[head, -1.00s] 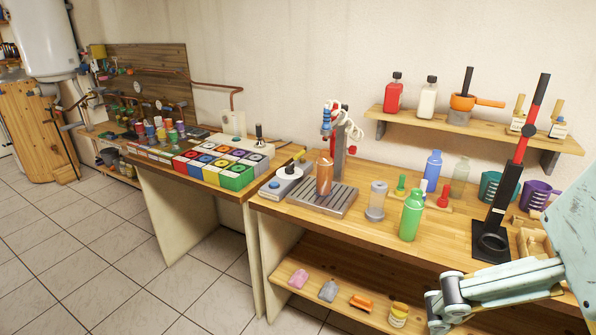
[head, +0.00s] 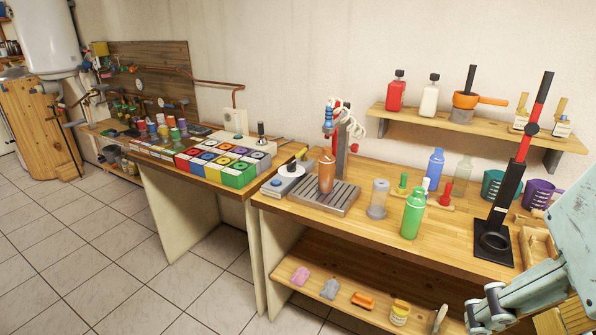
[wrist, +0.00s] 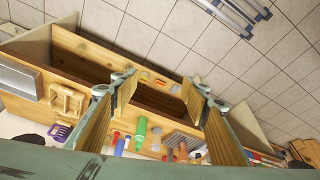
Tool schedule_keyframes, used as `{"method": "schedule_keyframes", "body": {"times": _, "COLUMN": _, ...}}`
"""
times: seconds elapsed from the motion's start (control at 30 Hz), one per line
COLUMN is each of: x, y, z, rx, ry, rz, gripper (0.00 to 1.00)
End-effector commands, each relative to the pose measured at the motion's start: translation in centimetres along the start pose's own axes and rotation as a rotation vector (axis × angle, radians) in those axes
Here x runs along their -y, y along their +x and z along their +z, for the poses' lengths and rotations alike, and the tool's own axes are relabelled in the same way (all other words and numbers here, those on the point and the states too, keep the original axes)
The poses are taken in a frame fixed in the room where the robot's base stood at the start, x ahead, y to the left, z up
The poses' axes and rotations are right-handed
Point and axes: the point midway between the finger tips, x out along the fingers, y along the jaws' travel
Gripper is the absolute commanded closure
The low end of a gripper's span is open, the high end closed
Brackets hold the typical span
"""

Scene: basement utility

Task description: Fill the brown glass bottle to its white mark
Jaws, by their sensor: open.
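The brown glass bottle (head: 326,174) stands upright on a grey slatted tray (head: 322,198) on the workbench. A blue-tipped nozzle (head: 328,122) on a stand with a red upright and a white coiled hose is above the bottle. The bottle's white mark and fill level are too small to make out. My gripper (wrist: 157,92) is open and empty in the wrist view, its two wood-coloured fingers wide apart above the bench. In the head view only part of my arm shows at the lower right; the fingertips are out of frame.
A tall black press (head: 497,235) with a red lever stands farther right. A dial-topped grey unit (head: 290,178) is left of the tray. The wall shelf (head: 395,118) holds bottles.

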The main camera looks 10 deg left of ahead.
Motion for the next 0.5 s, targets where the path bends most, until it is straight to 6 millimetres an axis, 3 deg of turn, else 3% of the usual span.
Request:
{"method": "schedule_keyframes", "body": {"times": 0.43, "x": 0.00, "y": 0.00, "z": 0.00, "rx": 0.000, "ry": 0.000, "rz": 0.000, "gripper": 0.99}}
{"method": "schedule_keyframes", "body": {"times": 0.5, "x": 0.00, "y": 0.00, "z": 0.00, "rx": 0.000, "ry": 0.000, "rz": 0.000, "gripper": 1.00}}
